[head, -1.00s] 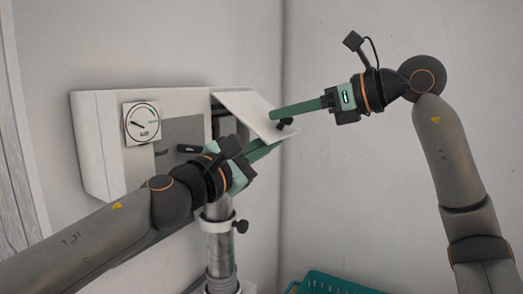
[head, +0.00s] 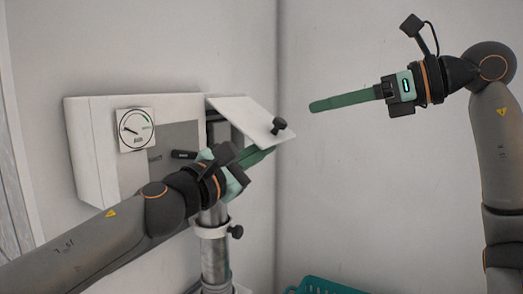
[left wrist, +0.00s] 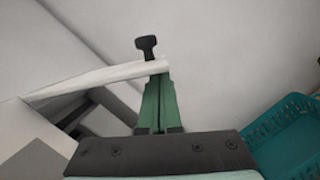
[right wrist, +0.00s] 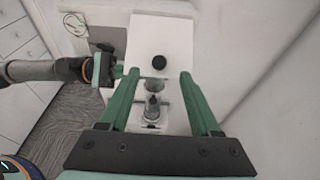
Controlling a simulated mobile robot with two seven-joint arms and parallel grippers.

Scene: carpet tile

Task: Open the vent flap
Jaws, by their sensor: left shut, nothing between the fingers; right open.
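The white vent flap (head: 245,113) is raised and tilted outward on the right part of the wall unit, with a dark opening showing behind it. Its black knob (head: 279,126) is near the flap's free edge. My left gripper (head: 268,152) is shut and empty under that edge; in the left wrist view its green fingers (left wrist: 160,90) reach up to the flap's edge (left wrist: 100,77), just below the knob (left wrist: 146,45). My right gripper (head: 314,107) is open and empty, apart to the right of the flap. The right wrist view shows the flap (right wrist: 160,38) beyond its spread fingers (right wrist: 155,85).
The white wall unit (head: 90,150) carries a round dial gauge (head: 135,129) and a dark handle (head: 184,155). A metal pipe (head: 214,255) with a dark knob (head: 236,231) runs down below it. A teal basket (head: 325,285) sits at lower right.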

